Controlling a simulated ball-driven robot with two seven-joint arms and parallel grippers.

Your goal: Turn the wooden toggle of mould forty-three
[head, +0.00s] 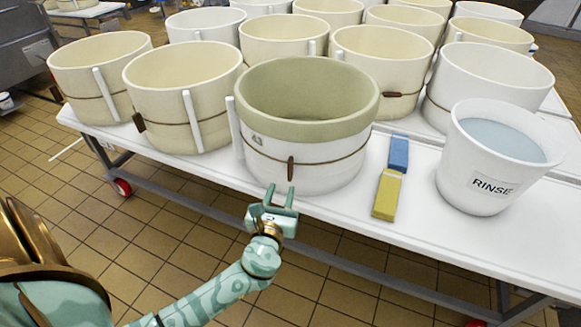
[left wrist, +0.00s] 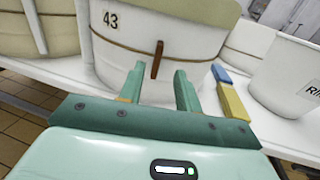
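Mould forty-three (head: 275,166) is a white round tub with a greenish rim band and "43" on its side, at the front edge of the white table. Its brown wooden toggle (head: 291,168) stands upright on a thin cord around the tub. In the left wrist view the toggle (left wrist: 157,60) shows beyond and between the fingers. My left gripper (head: 281,193) is open and empty, in front of the tub and just below the toggle, apart from it in the left wrist view (left wrist: 160,82). My right gripper is not in view.
A blue block (head: 399,153) and a yellow block (head: 387,195) lie end to end right of the mould. A white bucket marked RINSE (head: 478,187) holds water farther right. Several other moulds stand close behind and left. The tiled floor in front is clear.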

